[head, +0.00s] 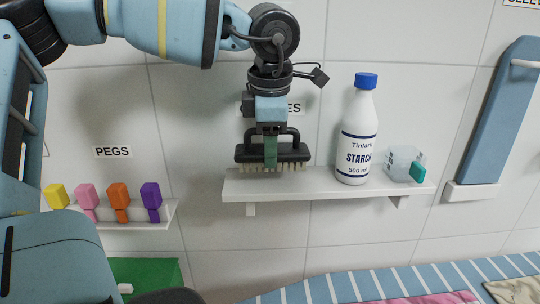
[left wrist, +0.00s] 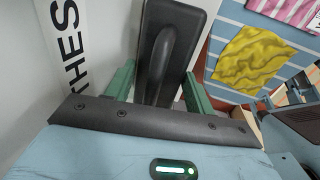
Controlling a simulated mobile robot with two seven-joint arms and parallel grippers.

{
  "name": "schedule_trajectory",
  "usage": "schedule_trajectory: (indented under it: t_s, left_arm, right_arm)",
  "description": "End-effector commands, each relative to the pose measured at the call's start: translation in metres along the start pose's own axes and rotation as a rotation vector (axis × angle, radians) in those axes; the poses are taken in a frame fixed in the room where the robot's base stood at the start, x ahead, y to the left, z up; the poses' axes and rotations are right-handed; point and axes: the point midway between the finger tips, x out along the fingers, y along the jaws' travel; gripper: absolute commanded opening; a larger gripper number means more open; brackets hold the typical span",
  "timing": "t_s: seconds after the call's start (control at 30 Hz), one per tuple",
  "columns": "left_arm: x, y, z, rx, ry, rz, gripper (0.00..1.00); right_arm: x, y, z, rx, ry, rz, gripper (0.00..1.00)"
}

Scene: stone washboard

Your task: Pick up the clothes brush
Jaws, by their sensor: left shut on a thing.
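The clothes brush (head: 297,153) is black with a raised loop handle and pale bristles pointing down. It is level over the left end of the white wall shelf (head: 325,187); I cannot tell if its bristles touch the shelf. My left gripper (head: 270,150) comes down from above and is shut on the brush's handle. In the left wrist view, the brush (left wrist: 190,22) lies between the green fingers of the left gripper (left wrist: 158,88), one on each side of the handle. My right gripper is not in view.
A white starch bottle (head: 357,140) with a blue cap stands right of the brush, then a clear cup (head: 400,162) with a teal part. Coloured pegs (head: 118,196) sit on a lower left shelf. A blue board (head: 497,110) stands at right. A striped surface (head: 350,288) lies below.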

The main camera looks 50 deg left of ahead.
Motion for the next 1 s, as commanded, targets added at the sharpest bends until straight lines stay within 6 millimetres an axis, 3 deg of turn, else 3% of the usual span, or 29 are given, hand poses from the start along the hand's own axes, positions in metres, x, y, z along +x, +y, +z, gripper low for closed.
schedule_trajectory:
  t_s: [0.17, 0.5, 0.7, 1.0]
  left_arm:
    - [-0.010, -0.026, 0.017, 0.005, 0.004, 0.002, 0.29]
    - [-0.032, -0.097, 0.065, 0.004, 0.001, -0.003, 0.29]
    - [-0.040, -0.118, 0.078, 0.002, 0.001, -0.003, 0.29]
    - [-0.045, -0.129, 0.085, 0.000, -0.001, -0.001, 0.29]
  right_arm:
    - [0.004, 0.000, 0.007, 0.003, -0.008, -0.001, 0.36]
    - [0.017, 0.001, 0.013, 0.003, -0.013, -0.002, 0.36]
    - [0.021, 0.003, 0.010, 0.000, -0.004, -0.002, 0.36]
    - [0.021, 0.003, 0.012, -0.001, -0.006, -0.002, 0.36]
